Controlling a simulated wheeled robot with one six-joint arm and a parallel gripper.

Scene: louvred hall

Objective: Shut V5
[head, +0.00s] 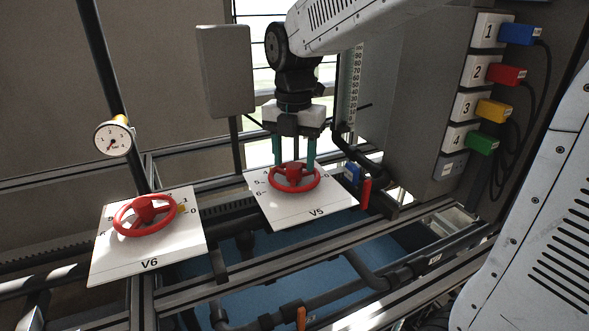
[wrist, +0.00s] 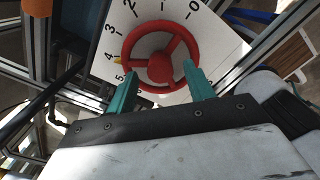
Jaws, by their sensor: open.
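The V5 plate (head: 315,210) is white and carries a red three-spoke handwheel (head: 293,178). The wheel also shows in the wrist view (wrist: 160,63), with a yellow pointer (wrist: 117,60) at its left, about at the 4 mark, between 3 and 5. My gripper (head: 294,165) points down over the wheel. In the wrist view its two teal fingers (wrist: 160,76) are open, one at each side of the wheel's near part, close to the rim. I cannot tell whether they touch it. In the head view the fingers hide part of the dial.
The V6 plate (head: 105,240) with a similar red wheel (head: 144,215) stands to the left, under a round gauge (head: 113,138). A red upright handle (head: 365,192) is right of V5. A panel with numbered plugs (head: 487,72) is at the right. Dark pipes run below.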

